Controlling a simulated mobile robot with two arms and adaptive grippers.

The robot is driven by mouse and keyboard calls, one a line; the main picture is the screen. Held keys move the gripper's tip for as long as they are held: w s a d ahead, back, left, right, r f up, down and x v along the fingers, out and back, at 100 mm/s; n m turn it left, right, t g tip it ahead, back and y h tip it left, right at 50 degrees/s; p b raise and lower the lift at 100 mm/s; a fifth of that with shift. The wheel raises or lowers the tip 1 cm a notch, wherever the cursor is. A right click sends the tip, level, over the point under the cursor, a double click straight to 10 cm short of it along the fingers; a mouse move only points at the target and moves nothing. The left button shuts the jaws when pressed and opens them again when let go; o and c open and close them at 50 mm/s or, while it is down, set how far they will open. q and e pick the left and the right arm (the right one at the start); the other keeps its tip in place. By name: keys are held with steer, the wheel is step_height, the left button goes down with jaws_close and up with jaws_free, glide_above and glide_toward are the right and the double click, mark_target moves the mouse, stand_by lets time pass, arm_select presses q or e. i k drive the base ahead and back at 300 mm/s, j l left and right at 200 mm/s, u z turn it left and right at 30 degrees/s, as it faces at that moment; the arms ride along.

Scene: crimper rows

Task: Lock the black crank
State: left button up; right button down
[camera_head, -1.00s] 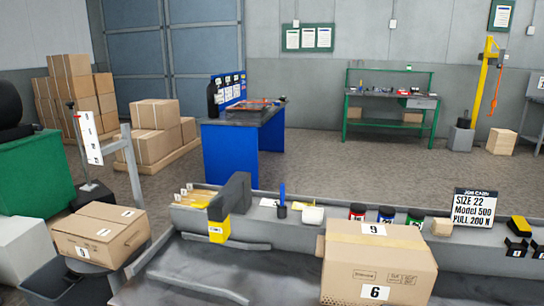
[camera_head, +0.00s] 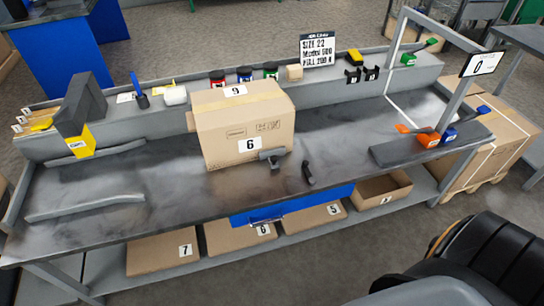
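Neither of my grippers shows in the head view. I cannot tell for sure which part is the black crank. A dark, angled handle-like piece (camera_head: 271,158) sits on the grey workbench (camera_head: 190,205) in front of the large cardboard box. A second dark, slim piece (camera_head: 308,173) is just right of it, near the front edge. Both are small, and whether either is locked cannot be told. A dark grey machine with a yellow lower part (camera_head: 80,140) stands at the left of the bench.
The cardboard box (camera_head: 230,150) labelled 6 and 9 stands mid-bench. Orange (camera_head: 429,139) and blue (camera_head: 449,136) handled parts sit at the right, below a frame with a sign (camera_head: 483,64). A job card (camera_head: 318,50) stands behind. The left front bench surface is mostly clear.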

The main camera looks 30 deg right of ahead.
mark_target(312, 181)
steer(key=z, duration=1.3)
